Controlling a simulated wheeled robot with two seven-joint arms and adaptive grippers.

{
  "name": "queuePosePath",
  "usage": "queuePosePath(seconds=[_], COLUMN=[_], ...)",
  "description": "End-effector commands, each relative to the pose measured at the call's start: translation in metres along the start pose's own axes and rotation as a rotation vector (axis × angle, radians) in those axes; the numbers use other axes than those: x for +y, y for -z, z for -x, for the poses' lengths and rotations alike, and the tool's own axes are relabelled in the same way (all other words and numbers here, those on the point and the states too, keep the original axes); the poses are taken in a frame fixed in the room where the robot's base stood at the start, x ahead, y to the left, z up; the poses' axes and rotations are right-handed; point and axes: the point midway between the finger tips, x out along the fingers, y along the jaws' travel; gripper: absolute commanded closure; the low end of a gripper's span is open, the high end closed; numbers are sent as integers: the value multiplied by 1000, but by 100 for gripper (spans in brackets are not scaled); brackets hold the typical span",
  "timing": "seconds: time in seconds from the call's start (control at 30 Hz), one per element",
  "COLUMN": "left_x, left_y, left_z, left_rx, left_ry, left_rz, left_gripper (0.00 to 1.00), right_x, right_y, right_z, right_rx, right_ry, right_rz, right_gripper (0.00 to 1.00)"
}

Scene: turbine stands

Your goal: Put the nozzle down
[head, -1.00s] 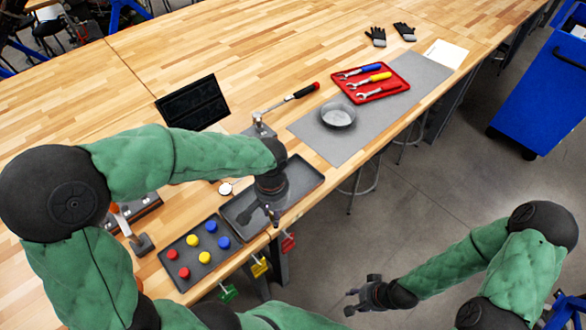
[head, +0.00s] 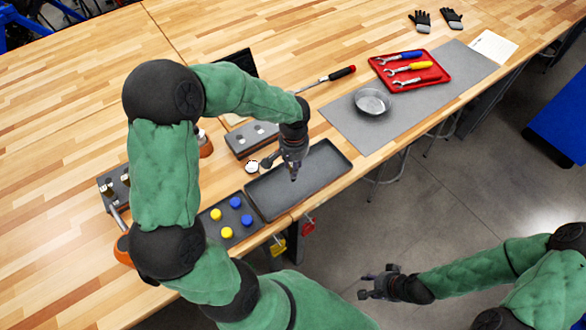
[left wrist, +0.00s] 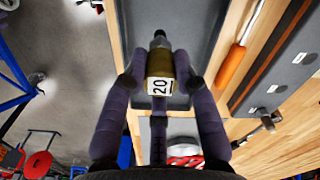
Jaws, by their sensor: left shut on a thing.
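My left gripper (head: 293,172) hangs over the dark empty tray (head: 330,160) near the table's front edge. In the left wrist view its fingers (left wrist: 160,62) are shut on a brass nozzle (left wrist: 160,66) with a dark tip and a white label reading 20. The tray (left wrist: 200,15) lies beyond the tip there; I cannot tell whether they touch. In the head view the nozzle is mostly hidden by the gripper. My right gripper (head: 377,284) is open and empty, off the table's front edge.
A grey block (head: 250,140) stands behind the tray. A tray of coloured caps (head: 232,215) is at its left. A stand with brass pieces (head: 112,188) is further left. A metal bowl (head: 371,101) and red wrench tray (head: 405,70) are at right, on or by a grey mat (head: 345,125).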

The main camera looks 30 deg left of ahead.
Motion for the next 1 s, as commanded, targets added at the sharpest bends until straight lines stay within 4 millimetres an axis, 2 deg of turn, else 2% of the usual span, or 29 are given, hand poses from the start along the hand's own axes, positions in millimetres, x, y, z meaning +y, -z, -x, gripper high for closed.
queuePosePath(seconds=[0.27,0.53,0.97,1.0], left_x=[-7,-9,-9,-9], left_y=[11,14,15,15], left_z=[-15,-49,-55,-54], left_rx=[0,-2,1,0], left_ry=[0,0,0,0], left_rz=[1,1,1,1], left_gripper=[100,100,100,60], right_x=[0,1,3,2], right_y=[0,0,0,0], right_z=[-1,-4,-8,-7], right_rx=[0,0,0,0], right_ry=[0,0,0,0], right_rz=[0,0,0,0], right_gripper=[60,60,60,60])
